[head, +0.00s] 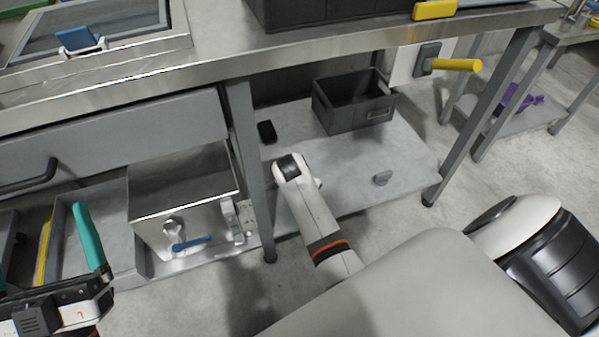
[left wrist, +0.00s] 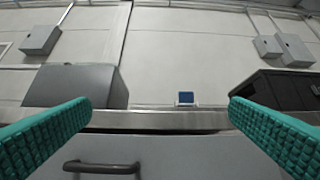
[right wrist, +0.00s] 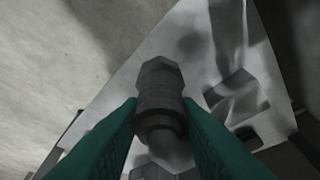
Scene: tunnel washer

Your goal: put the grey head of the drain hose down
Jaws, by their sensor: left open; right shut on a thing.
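In the right wrist view my right gripper (right wrist: 160,118) is shut on the grey head of the drain hose (right wrist: 160,85). The head is a dark grey ribbed piece with a hex-shaped end, held between the teal fingers. Below it is a pale, blurred surface; I cannot tell the gap to it. In the head view my right arm reaches down toward the lower shelf (head: 345,170), and its gripper and the hose head are hidden. My left gripper (left wrist: 160,108) is open and empty in front of the grey drawer (left wrist: 190,155); one teal finger shows at the lower left of the head view.
A steel box (head: 185,207) with a blue-handled valve (head: 192,243) is left of the table leg (head: 252,165). A yellow handle (head: 455,65) sticks out at right.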

